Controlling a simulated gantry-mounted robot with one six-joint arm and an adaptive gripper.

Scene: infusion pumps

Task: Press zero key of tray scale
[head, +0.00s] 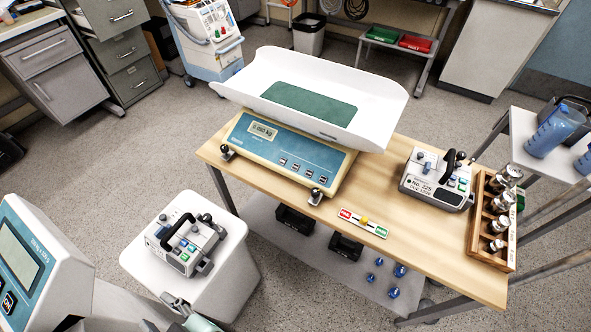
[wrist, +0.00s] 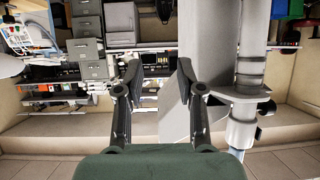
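The tray scale stands on a wooden table in the head view. It has a white curved tray (head: 375,95) with a green pad (head: 309,104) on it, and a cream base with a blue front panel (head: 262,152). A small display (head: 263,130) on the panel shows digits and "kg", too small to read surely. Several small dark keys (head: 301,169) sit in a row right of it; their labels are unreadable. My gripper (wrist: 159,70) is open and empty in the wrist view, facing cabinets and shelves. The scale is not in that view. I cannot make out my gripper surely in the head view.
Another pump (head: 187,243) sits on a white stand at the front left. Black-topped knobs stand at the scale's front corners.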

